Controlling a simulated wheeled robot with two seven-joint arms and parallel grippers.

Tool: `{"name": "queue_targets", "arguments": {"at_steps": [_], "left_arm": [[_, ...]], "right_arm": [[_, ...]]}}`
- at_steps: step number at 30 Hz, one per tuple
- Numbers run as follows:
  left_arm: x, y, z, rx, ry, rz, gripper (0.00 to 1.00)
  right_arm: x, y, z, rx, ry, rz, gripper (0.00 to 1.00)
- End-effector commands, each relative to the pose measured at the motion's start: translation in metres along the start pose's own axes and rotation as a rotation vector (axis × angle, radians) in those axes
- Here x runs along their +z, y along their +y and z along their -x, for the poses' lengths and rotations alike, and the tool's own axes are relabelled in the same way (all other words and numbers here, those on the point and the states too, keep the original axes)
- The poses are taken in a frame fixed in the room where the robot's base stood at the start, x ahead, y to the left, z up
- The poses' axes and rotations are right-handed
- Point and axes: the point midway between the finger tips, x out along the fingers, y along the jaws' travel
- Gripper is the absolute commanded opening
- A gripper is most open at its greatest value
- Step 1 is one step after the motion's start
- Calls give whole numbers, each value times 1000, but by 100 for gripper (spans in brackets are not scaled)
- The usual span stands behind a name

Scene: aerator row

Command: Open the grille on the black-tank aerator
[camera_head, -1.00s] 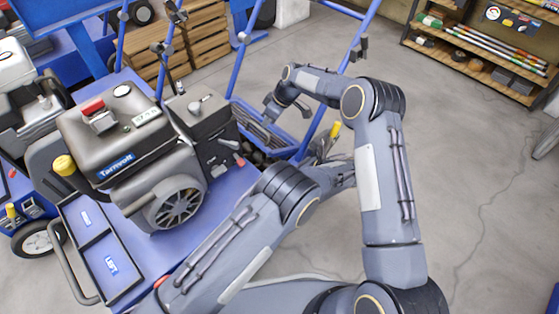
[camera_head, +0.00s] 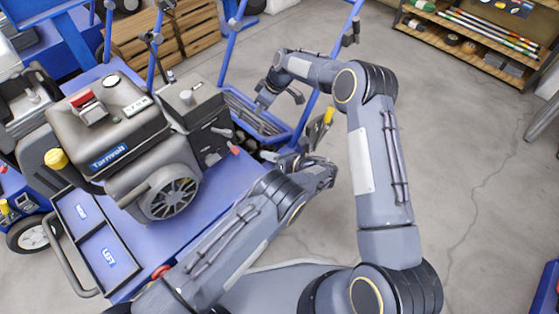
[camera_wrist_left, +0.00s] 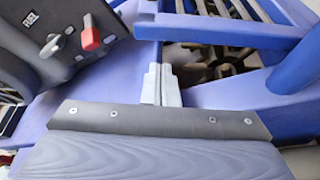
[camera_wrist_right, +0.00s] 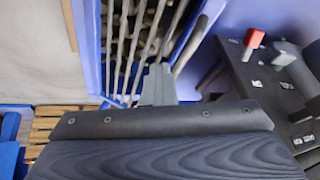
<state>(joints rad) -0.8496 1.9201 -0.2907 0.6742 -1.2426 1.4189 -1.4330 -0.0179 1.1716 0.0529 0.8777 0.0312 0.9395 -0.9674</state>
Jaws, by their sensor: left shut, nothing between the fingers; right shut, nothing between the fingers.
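The black-tank aerator (camera_head: 125,140) stands at the left in the head view, its dark engine marked Turnvolt. Its barred grille (camera_head: 250,118) lies in a blue frame behind the engine, partly hidden by my right arm; I cannot tell whether it is open. Grille bars also show in the right wrist view (camera_wrist_right: 140,40). My right gripper (camera_head: 264,98) is shut and empty, over the grille. My left gripper (camera_head: 285,158) is shut and empty, low beside the blue deck's far corner. Its fingertips show in the left wrist view (camera_wrist_left: 160,84), over blue framework.
A red-tipped control lever (camera_wrist_left: 90,38) is on the panel near my left gripper. Blue handle bars (camera_head: 232,40) rise beside the grille. Wooden crates (camera_head: 160,35) stand behind. Another machine (camera_head: 30,100) stands at the far left. Open floor (camera_head: 460,150) lies to the right.

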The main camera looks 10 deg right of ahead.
Motion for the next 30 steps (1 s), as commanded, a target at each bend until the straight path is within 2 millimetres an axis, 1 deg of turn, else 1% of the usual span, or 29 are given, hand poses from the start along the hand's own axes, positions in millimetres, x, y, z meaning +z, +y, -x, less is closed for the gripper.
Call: {"name": "queue_targets", "arguments": {"at_steps": [1,6,19,24,30], "left_arm": [[11,-1,6,-5,-3,9,0],[26,0,11,-5,-3,6,0],[33,0,14,-4,-5,7,0],[48,0,19,-4,-8,10,0],[53,0,21,-5,-13,13,0]], "right_arm": [[0,0,0,0,0,0,0],[0,0,0,0,0,0,0],[0,0,0,0,0,0,0],[0,0,0,-1,0,0,0],[0,-3,-2,-7,-3,1,0]]}}
